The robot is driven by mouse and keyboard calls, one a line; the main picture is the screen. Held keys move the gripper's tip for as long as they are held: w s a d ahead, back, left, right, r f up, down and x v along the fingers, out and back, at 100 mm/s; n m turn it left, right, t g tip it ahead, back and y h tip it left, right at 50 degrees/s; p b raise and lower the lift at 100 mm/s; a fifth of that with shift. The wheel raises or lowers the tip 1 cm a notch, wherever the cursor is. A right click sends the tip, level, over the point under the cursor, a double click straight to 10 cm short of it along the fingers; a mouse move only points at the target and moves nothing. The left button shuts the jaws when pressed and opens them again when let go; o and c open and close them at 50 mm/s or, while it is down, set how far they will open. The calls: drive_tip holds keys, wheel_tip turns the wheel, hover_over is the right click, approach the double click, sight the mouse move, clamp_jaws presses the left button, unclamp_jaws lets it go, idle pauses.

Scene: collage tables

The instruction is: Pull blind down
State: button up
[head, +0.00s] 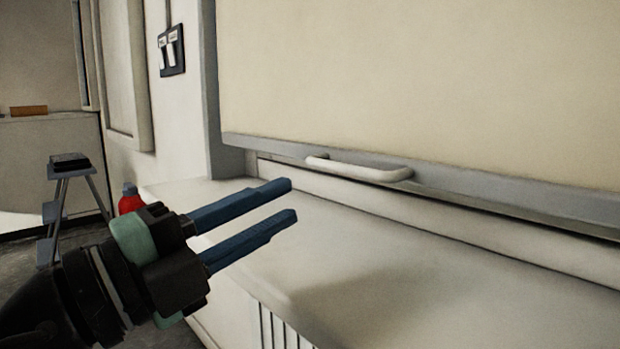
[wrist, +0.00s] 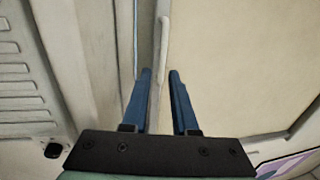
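The blind (head: 420,75) is a large cream sheet filling the upper right of the head view. Its grey bottom bar (head: 500,194) hangs a little above the sill. A white handle (head: 360,170) is fixed along the bar. My gripper (head: 292,200) has two blue fingers, parted and empty, to the left of the handle and above the sill in the head view. In the wrist view the handle (wrist: 164,40) runs up the picture beyond the fingertips, and the blind (wrist: 230,60) lies to the right. The fingers do not appear to touch the handle.
A pale sill (head: 390,255) runs below the blind, with a vent grille (head: 280,330) under its front edge. A step stool (head: 72,190) and a red bottle (head: 130,200) are at the left. A switch plate (head: 170,50) is on the wall.

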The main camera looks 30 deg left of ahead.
drive_tip(key=v, duration=0.2)
drive_tip(key=shift+s+a+f, duration=0.1)
drive_tip(key=shift+s, duration=0.1)
drive_tip(key=shift+w, duration=0.1)
idle(0.3)
drive_tip(key=w+d+r+n+t+y+p, duration=0.3)
drive_tip(key=w+d+r+n, duration=0.35)
drive_tip(key=d+n, duration=0.35)
drive_tip(key=s+d+r+n+t+y+p, duration=0.3)
drive_tip(key=s+d+r+n+t, duration=0.3)
drive_tip(key=d+r+n, duration=0.55)
wheel_tip(320, 180, up, 38)
drive_tip(key=s+a+p, duration=0.1)
drive_tip(key=p, duration=3.7)
drive_tip(key=shift+y, duration=0.4)
